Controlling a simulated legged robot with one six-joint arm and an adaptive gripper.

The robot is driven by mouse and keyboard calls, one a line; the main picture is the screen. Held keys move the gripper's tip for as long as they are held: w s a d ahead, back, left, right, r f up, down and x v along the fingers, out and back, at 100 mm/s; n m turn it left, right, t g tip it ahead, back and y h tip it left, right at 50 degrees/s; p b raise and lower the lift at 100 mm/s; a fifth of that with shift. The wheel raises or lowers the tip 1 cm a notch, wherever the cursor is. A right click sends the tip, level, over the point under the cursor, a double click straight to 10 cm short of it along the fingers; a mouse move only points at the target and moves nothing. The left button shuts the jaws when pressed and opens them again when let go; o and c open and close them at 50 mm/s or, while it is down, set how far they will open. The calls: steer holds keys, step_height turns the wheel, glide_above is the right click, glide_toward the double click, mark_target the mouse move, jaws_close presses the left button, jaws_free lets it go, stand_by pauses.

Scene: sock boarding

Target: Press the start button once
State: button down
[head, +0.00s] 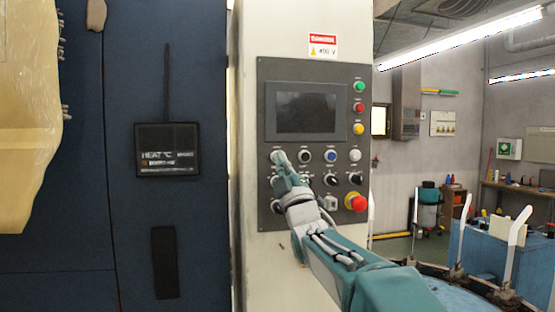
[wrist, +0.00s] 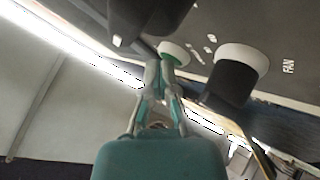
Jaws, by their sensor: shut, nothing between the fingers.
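The grey control panel (head: 268,100) stands on a cream cabinet, with buttons and knobs below its dark screen (head: 306,112).
A black knob (wrist: 232,84) marked FAN is close to the right of my fingers in the wrist view. A red emergency stop (head: 355,202) is at the panel's lower right. Green (head: 359,87), red (head: 358,107) and yellow (head: 358,129) round lights or buttons line its right side.

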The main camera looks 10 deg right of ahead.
steer(key=shift+s, duration=0.85)
steer(key=s, duration=0.5)
stand_by(0.3)
stand_by(0.5)
